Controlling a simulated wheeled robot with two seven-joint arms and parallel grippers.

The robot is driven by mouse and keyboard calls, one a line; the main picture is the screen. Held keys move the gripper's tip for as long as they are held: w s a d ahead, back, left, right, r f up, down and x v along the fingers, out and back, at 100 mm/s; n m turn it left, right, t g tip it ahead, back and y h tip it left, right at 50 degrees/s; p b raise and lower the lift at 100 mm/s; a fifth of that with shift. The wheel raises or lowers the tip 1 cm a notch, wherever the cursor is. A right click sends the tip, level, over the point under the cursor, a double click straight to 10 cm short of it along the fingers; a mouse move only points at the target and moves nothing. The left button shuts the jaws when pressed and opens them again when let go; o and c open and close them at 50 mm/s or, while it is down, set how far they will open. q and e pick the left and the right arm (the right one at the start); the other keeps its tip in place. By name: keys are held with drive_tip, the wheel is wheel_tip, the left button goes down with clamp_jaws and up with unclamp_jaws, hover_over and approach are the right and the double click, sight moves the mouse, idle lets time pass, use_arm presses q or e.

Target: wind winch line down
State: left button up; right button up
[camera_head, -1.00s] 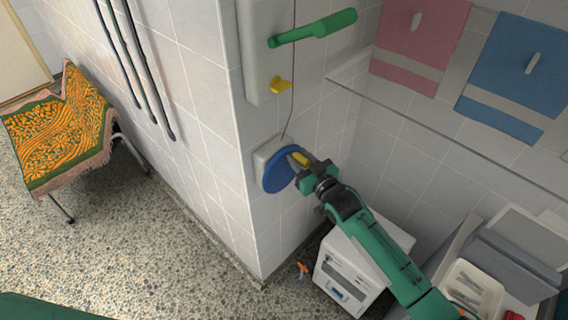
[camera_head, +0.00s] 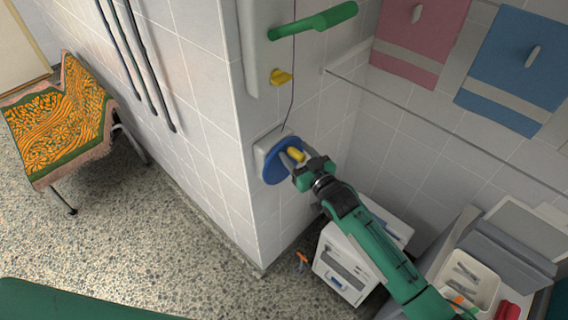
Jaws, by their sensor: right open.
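The winch is a blue wheel (camera_head: 271,166) on a pale block fixed to the tiled wall, with a yellow knob (camera_head: 295,154) on its face. A thin dark line (camera_head: 291,90) runs up the wall from it. My right gripper (camera_head: 297,163) is open at the front of the wheel, with its fingers close beside the yellow knob. I cannot tell whether they touch it. The gripper and its green arm hide the right part of the wheel. My left gripper is out of view.
Above the winch are a yellow cleat (camera_head: 281,77) and a green handle (camera_head: 313,22) on a pale wall panel. A white box (camera_head: 340,264) stands below. A tray (camera_head: 462,286) is at lower right.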

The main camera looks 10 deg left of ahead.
drive_tip(key=w+d+p+v, duration=0.1)
drive_tip(key=p+v, duration=0.2)
drive_tip(key=v, duration=0.5)
drive_tip(key=shift+d, duration=0.4)
drive_tip(key=shift+w, duration=0.1)
drive_tip(key=shift+f, duration=0.1)
